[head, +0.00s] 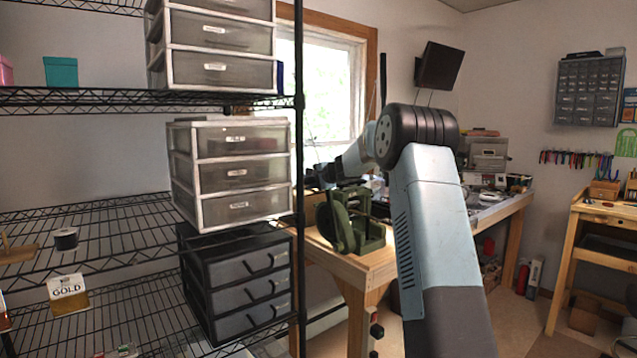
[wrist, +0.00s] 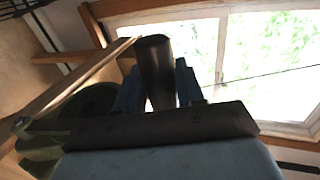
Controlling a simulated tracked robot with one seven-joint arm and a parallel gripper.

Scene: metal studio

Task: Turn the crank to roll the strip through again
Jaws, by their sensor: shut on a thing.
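My gripper (wrist: 160,84) is shut on the dark, round crank handle (wrist: 155,58), which stands up between the two blue-grey fingers. In the head view my gripper is small and dark above the mill, and its hold is hard to make out there. I cannot see the strip in either view.
A black wire shelf (head: 115,240) with drawer units (head: 235,172) fills the left, and its post stands close to the mill. A window (head: 325,85) is behind the bench. More tools and boxes (head: 488,155) lie along the bench to the right. Open floor shows at right.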

